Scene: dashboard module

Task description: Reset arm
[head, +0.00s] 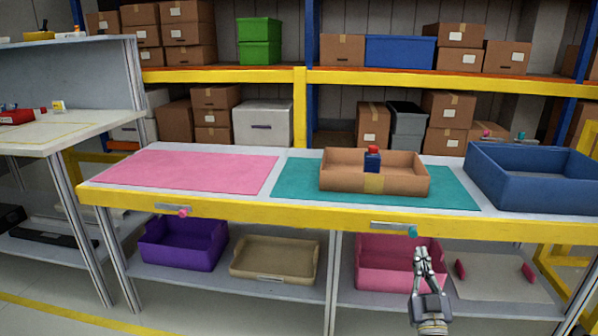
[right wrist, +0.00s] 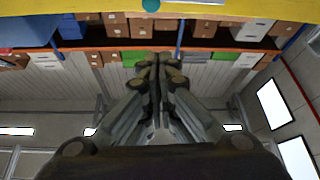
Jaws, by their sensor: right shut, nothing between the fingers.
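My right gripper (head: 422,256) is in front of the workbench, below its yellow front edge, with its fingers pointing up. Its fingers are together and empty; they also show in the right wrist view (right wrist: 157,62). In the head view it overlaps the pink bin (head: 385,262) on the lower shelf, and a teal knob (head: 412,231) on the bench edge is just above its tips. My left gripper is in neither view.
On the workbench are a pink mat (head: 190,171), a teal mat (head: 300,184) bearing a cardboard tray (head: 345,184) with a blue and red item (head: 373,158), and a blue bin (head: 540,190). A purple bin (head: 183,245) and a tan bin (head: 275,262) sit below.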

